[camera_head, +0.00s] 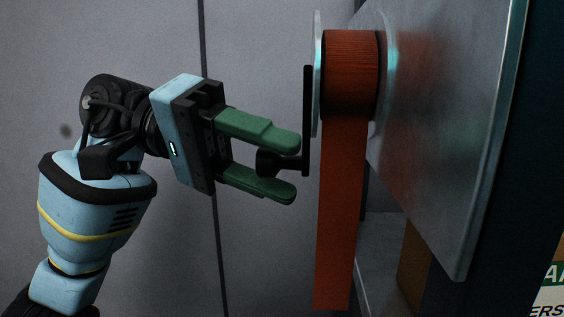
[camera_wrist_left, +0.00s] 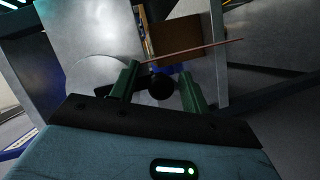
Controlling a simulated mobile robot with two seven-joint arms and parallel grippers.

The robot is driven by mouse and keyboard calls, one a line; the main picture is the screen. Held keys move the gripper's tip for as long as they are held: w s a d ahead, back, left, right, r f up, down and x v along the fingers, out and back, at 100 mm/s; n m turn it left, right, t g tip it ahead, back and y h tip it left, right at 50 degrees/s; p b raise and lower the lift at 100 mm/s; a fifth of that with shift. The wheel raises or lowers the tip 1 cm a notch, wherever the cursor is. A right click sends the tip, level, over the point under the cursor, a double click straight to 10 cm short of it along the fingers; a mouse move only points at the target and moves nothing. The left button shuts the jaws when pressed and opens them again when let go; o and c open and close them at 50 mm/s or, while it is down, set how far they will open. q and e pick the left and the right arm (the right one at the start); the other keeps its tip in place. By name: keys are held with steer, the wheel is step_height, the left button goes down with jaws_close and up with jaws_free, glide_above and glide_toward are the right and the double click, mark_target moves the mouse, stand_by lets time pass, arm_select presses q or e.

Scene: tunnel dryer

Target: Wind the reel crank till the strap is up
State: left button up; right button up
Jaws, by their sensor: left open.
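The reel (camera_head: 350,75) carries an orange-red strap wound on it, and a long length of the strap (camera_head: 340,220) hangs straight down. The black crank arm (camera_head: 307,120) points down along the reel's left side, with its dark knob (camera_head: 275,162) sticking out to the left at the lower end. My left gripper (camera_head: 281,170) is open, its green fingers above and below the knob. In the left wrist view the round knob (camera_wrist_left: 162,87) lies between the two fingertips (camera_wrist_left: 160,85). I cannot tell whether the fingers touch it. My right gripper is not in view.
A large grey metal plate (camera_head: 440,130) stands right of the reel, with a dark post at the far right. A brown block (camera_head: 414,265) sits low behind the strap. A grey wall (camera_head: 260,60) is behind my arm. Free room lies below my left gripper.

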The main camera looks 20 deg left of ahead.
arm_select(q)
steer(key=p+v, duration=0.1)
steer(key=v, duration=0.4)
steer(key=shift+a+r, duration=0.1)
steer(key=shift+r, duration=0.05)
steer(key=shift+a, duration=0.45)
